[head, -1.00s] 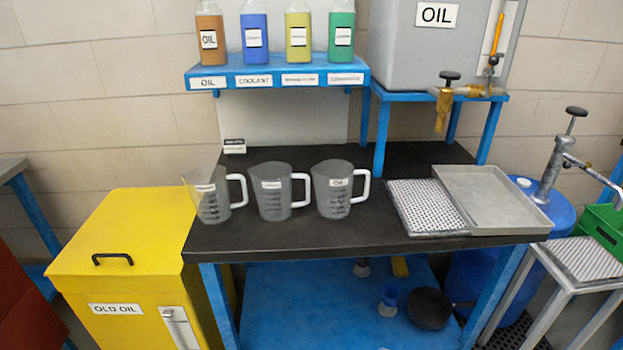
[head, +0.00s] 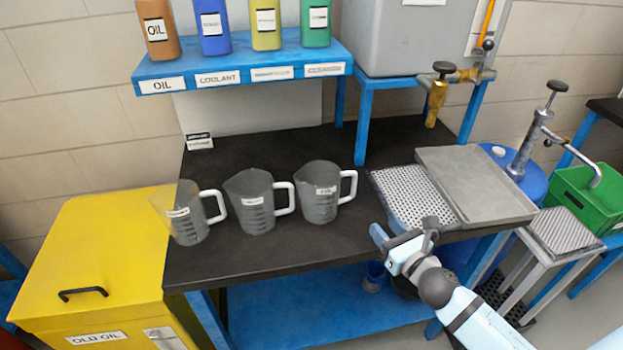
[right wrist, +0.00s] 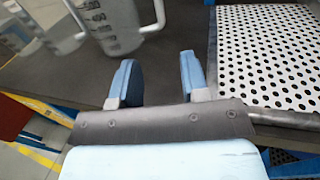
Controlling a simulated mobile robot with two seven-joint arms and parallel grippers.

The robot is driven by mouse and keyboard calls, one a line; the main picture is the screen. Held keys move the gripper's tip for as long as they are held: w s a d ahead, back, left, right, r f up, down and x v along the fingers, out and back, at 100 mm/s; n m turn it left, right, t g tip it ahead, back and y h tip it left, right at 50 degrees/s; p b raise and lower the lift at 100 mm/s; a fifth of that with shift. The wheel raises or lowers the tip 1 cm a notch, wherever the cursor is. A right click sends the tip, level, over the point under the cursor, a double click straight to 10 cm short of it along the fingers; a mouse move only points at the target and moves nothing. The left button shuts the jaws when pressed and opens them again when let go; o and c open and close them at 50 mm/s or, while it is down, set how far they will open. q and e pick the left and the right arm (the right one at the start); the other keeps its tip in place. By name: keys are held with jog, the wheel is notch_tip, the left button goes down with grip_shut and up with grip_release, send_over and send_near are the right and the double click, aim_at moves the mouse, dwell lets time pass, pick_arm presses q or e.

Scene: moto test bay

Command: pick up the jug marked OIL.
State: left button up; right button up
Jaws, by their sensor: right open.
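Three clear grey measuring jugs with white handles stand upright in a row on the black bench top (head: 270,255). The rightmost, the OIL jug (head: 318,205), has its handle to the right; its label is blurred now but read OIL in the earlier head view. The middle jug (head: 250,212) and left jug (head: 187,228) have labels too small to read. My right gripper (head: 403,233) is open and empty at the bench's front edge, right of the OIL jug and apart from it. In the right wrist view, its open fingers (right wrist: 158,75) point towards the jugs, cut off at the top.
A perforated plate (head: 415,198) and a grey tray (head: 475,185) lie right of the jugs. A blue shelf (head: 235,62) with several bottles hangs behind. A brass tap (head: 436,103) overhangs the back right. A yellow bin (head: 95,250) stands left. Bare bench lies before the jugs.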

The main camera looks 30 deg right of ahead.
send_near(355, 191)
jog(key=w, duration=0.4)
jog(key=shift+w+f+p, duration=0.2)
jog(key=shift+w+p, duration=0.05)
jog(key=shift+p, duration=0.05)
jog(key=shift+w, duration=0.5)
jog(key=w, duration=0.5)
jog(key=shift+a+r, duration=0.1)
jog(key=shift+r, duration=0.15)
pick_arm(q)
jog(key=shift+s+r, duration=0.25)
jog(key=shift+s, duration=0.4)
pick_arm(e)
jog(key=shift+c, duration=0.2)
grip_shut()
pick_arm(q)
jog(key=shift+a, duration=0.1)
